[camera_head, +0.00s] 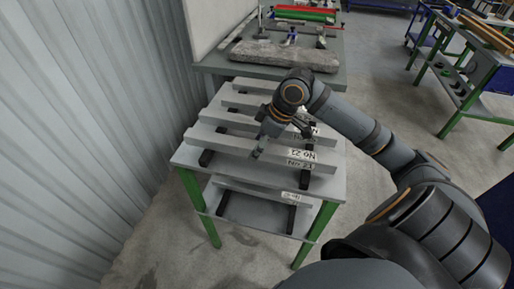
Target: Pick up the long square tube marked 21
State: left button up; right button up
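Several long grey square tubes lie side by side across dark bars on a green-legged table. The nearest tube (225,143) has white labels near its right end. One label (300,154) seems to read 21 or 22; another label (300,165) just below it is hard to read at this angle. My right arm reaches in from the right. Its gripper (280,141) hangs over the nearest tubes, left of the labels, with its fingers apart and nothing seen between them. The arm hides parts of the tubes behind. I cannot tell whether the fingers touch a tube. My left gripper is out of view.
A lower shelf (240,212) holds another labelled bar (262,188). A corrugated wall (80,120) stands close on the left. Behind is a bench (225,64) with a rough grey slab (285,55) and coloured rods. Open floor (390,100) lies to the right, before another green-legged bench.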

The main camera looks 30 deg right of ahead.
jog(key=shift+w+a+f, duration=0.15)
jog(key=shift+f, duration=0.4)
jog(key=shift+c, duration=0.4)
grip_shut()
jog(key=shift+r, duration=0.1)
